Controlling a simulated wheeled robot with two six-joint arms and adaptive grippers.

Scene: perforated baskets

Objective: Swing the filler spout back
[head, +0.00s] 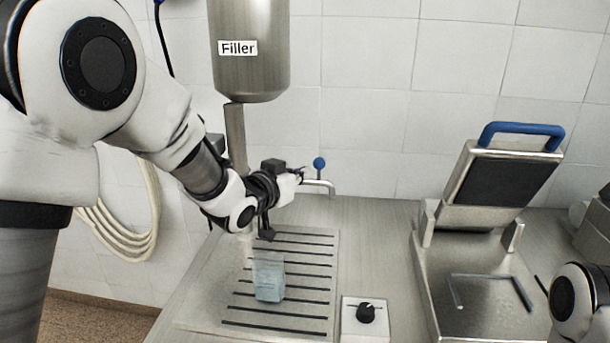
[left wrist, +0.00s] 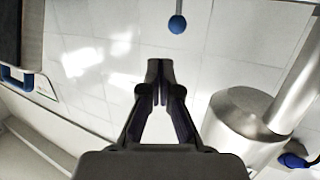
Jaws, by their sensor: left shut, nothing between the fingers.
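The filler (head: 252,75) is a steel vessel hanging over the counter in the head view, with a pipe below it. Its metal spout (head: 322,186) shows just right of my left gripper (head: 298,178), with a blue knob (head: 319,162) on a thin stem. My left gripper is shut and empty beside the spout; my wrist hides the rest of the spout. In the left wrist view, the shut fingertips (left wrist: 160,75) point up toward the blue knob (left wrist: 177,24), with a gap between them. My right gripper is out of view.
A clear container (head: 268,277) stands on the slotted drip tray (head: 207,292). A dial box (head: 364,330) sits right of the tray. A steel press with a blue handle (head: 522,130) stands farther right. A pale hose (head: 125,235) hangs at left.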

